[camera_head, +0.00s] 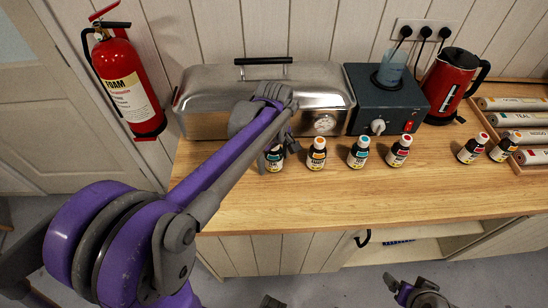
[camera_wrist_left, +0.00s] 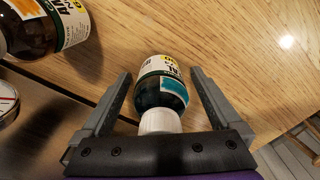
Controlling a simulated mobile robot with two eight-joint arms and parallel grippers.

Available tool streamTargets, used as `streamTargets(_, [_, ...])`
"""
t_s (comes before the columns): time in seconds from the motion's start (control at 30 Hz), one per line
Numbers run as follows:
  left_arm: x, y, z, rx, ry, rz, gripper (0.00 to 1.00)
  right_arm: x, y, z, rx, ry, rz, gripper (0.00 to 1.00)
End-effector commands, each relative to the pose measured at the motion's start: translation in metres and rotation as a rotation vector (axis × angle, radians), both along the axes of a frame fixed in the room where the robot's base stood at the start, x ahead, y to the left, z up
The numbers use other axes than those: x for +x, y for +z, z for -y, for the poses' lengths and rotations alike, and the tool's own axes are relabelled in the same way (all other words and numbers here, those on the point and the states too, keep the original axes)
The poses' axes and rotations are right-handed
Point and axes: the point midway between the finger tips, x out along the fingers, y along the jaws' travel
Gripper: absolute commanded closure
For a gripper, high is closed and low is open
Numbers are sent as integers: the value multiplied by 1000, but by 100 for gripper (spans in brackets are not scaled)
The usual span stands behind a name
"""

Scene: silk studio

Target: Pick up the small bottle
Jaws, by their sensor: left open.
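A small dark bottle with a white cap and a teal-marked label (camera_wrist_left: 162,88) stands between the two fingers of my left gripper (camera_wrist_left: 160,78) in the left wrist view. The fingers are open, one on each side, with small gaps visible. In the head view the same bottle (camera_head: 274,166) is at the left end of a row on the wooden counter. Its top is hidden by my left gripper (camera_head: 272,148).
A metal steamer box (camera_head: 210,103) is close behind. A dark heater unit (camera_head: 378,100), red kettle (camera_head: 448,85) and tube tray (camera_head: 516,160) stand further right. The front counter strip is clear.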

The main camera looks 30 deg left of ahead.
Motion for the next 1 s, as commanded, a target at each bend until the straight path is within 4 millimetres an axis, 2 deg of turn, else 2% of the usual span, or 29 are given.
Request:
streamTargets(0.2, [0, -1, 0, 0, 0, 0, 4, 0, 0, 0, 0, 0, 0, 8])
streamTargets(0.73, [0, 0, 0, 0, 0, 0, 99, 0, 0, 0, 0, 0, 0, 8])
streamTargets(1.0, [0, 1, 0, 0, 0, 0, 100, 0, 0, 0, 0, 0, 0, 8])
